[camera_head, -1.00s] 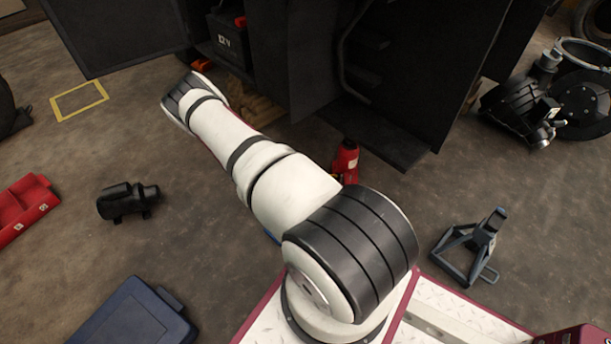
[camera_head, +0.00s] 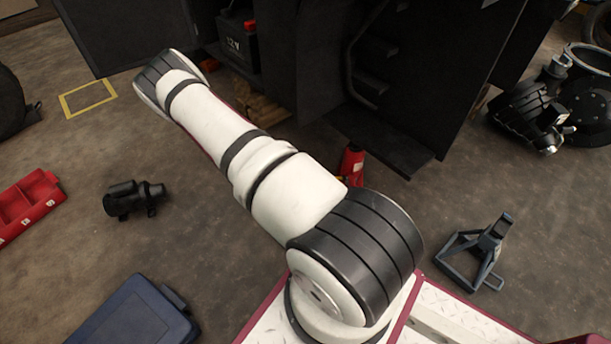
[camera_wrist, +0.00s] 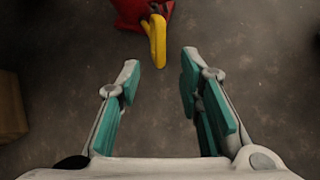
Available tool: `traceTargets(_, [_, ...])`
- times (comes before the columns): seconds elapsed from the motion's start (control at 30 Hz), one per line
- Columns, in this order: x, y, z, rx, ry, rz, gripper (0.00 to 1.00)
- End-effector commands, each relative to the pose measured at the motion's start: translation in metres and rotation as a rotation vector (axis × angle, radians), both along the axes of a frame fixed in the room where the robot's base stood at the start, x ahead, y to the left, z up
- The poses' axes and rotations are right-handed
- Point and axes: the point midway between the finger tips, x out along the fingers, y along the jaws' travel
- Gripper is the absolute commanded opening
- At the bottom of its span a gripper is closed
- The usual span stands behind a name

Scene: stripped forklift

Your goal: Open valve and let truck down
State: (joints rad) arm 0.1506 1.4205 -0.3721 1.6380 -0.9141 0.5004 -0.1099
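The truck (camera_head: 405,85) is a dark body with open panels at the top of the head view. A red bottle jack (camera_head: 352,163) stands on the floor by its lower edge, partly hidden behind my arm. In the wrist view the red jack (camera_wrist: 128,12) is at the top, cut off by the frame, with a yellow part (camera_wrist: 158,42) pointing down toward me. My gripper (camera_wrist: 158,75) is open and empty, and the yellow part is just beyond the space between its fingertips. My gripper is not visible in the head view. I cannot make out the valve clearly.
A 12V battery (camera_head: 237,40) sits inside the truck. A blue-grey jack stand (camera_head: 478,252), a black motor-like part (camera_head: 135,198), a red tray (camera_head: 30,205) and a dark blue case (camera_head: 135,318) are on the floor. Bare floor lies between them.

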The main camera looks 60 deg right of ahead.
Motion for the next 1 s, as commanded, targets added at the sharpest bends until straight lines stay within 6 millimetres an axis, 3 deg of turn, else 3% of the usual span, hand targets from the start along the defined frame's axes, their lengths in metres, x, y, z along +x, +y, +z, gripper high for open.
traceTargets(0.3, [0.012,0.023,0.026,0.0,0.001,0.001,0.33])
traceTargets(1.0, [0.015,0.025,0.03,-0.001,-0.004,-0.004,0.33])
